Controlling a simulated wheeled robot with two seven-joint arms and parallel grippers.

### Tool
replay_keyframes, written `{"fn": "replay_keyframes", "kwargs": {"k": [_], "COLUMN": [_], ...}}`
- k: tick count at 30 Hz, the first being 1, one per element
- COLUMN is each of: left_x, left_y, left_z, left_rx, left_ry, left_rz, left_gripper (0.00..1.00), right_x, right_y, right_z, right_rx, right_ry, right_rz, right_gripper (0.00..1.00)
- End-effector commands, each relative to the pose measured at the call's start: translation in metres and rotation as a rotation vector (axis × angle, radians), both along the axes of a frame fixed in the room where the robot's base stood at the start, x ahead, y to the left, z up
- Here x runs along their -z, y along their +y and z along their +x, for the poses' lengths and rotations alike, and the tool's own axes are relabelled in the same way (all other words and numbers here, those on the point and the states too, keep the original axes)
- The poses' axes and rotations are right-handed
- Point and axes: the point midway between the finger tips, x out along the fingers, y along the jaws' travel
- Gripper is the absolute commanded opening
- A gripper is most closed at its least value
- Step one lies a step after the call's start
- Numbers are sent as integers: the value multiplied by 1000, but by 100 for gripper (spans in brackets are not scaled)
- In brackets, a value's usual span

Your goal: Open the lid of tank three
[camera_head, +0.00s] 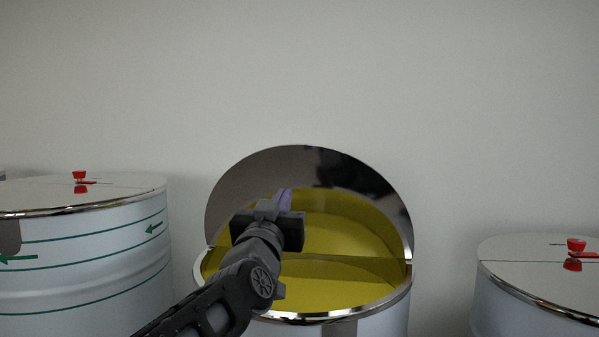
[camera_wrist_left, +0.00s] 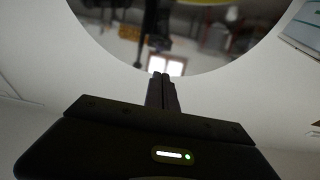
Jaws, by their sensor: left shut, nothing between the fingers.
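The middle tank (camera_head: 370,328) has a half-round mirror-like lid (camera_head: 265,170) standing up, hinged across the tank's top. The front half of the tank is open and shows yellow liquid (camera_head: 340,283), which the lid reflects. No number shows on the tank. My left gripper (camera_head: 285,194) is above the opening, in front of the raised lid, with its fingers shut and empty. In the left wrist view the shut fingertips (camera_wrist_left: 161,76) are by the curved edge of the lid (camera_wrist_left: 195,50); I cannot tell whether they touch it. My right gripper is out of view.
A closed tank with green bands and arrows (camera_head: 100,245) stands at left, with a red knob (camera_head: 79,176) on top. Another closed tank (camera_head: 505,310) with a red knob (camera_head: 576,245) stands at right. A plain wall (camera_head: 300,70) is behind.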

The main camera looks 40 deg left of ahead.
Motion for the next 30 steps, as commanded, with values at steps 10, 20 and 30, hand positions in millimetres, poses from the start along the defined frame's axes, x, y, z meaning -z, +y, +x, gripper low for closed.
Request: {"fn": "replay_keyframes", "kwargs": {"k": [10, 20, 30], "left_x": [-8, -26, -36], "left_y": [13, 43, 64], "left_z": [24, 79, 116], "left_rx": [2, 1, 0], "left_ry": [3, 2, 1], "left_rz": [-3, -2, 0], "left_gripper": [0, 0, 0], "right_x": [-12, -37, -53], "right_y": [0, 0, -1], "right_z": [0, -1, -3], "right_rx": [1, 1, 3], "right_ry": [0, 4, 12], "right_rz": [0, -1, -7], "right_gripper": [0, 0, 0]}}
